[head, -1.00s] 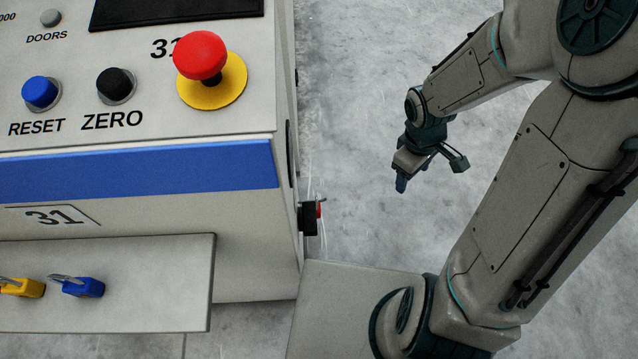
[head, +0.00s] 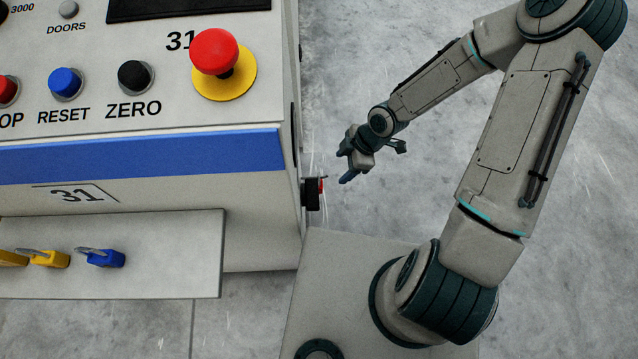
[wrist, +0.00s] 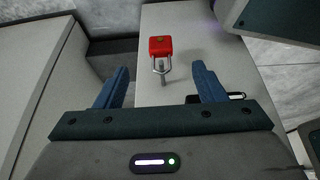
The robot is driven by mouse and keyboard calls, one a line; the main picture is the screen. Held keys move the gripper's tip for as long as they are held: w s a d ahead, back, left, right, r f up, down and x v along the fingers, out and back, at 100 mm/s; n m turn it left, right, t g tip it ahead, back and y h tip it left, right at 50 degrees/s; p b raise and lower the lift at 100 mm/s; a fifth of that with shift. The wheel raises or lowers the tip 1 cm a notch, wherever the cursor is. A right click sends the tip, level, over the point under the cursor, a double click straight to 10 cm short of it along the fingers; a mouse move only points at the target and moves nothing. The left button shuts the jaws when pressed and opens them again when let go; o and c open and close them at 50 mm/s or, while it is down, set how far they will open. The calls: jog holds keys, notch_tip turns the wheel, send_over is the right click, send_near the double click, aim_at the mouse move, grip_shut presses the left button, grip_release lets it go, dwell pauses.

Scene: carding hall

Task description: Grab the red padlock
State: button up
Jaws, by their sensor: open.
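The red padlock (wrist: 160,48) is in the upper middle of the wrist view, its metal shackle toward me. A grey metal piece shows at the shackle; I cannot tell whether the shackle is around it. My gripper (wrist: 160,69) is open, with blue fingers on either side of the shackle in that view. Nothing is between the fingers' pads. In the head view my gripper (head: 349,164) is right of the machine's side, close to a black box. A small red part (head: 321,186) shows on that box; I cannot tell whether it is the padlock.
The machine (head: 255,235) fills the left, with a red stop button (head: 214,52). The black box (head: 311,194) sticks out from its right side. A blue padlock (head: 106,258) and a yellow padlock (head: 50,258) are on the lower front panel.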

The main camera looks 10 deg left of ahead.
jog(key=shift+a+r+b+x, duration=0.15)
jog(key=shift+b+x, duration=0.9)
jog(key=shift+x, duration=0.95)
jog(key=shift+a+b+x, duration=0.2)
jog(key=shift+b+x, duration=0.85)
jog(key=shift+x, duration=0.95)
jog(key=shift+a+r+b+x, duration=0.15)
jog(key=shift+b+x, duration=0.9)
jog(key=shift+x, duration=0.95)
jog(key=shift+s, duration=0.15)
jog(key=c, duration=1.1)
